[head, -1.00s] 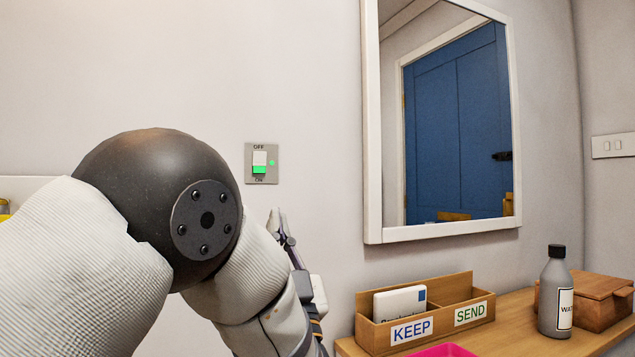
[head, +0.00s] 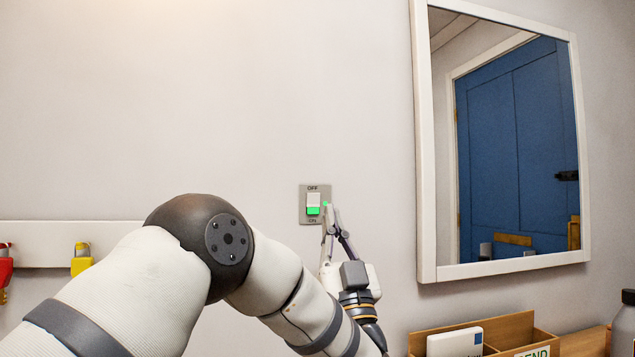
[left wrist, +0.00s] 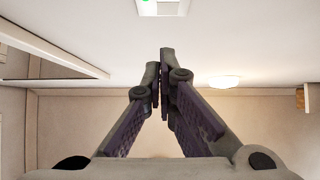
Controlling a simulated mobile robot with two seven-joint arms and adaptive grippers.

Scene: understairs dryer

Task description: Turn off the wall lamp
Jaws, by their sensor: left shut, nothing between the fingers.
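The wall switch (head: 314,202) is a grey plate with a white rocker, OFF marked above and ON below. In the left wrist view the shut fingertips (left wrist: 161,52) point towards the plate (left wrist: 168,8), which is cut off at the top edge. My right gripper is out of view.
A white-framed mirror (head: 424,150) hangs right of the switch. Below it stand a wooden box (head: 516,329) with a white card and a grey bottle (head: 627,325). A white rail (head: 110,236) with hanging items is at left. The wall around the switch is bare.

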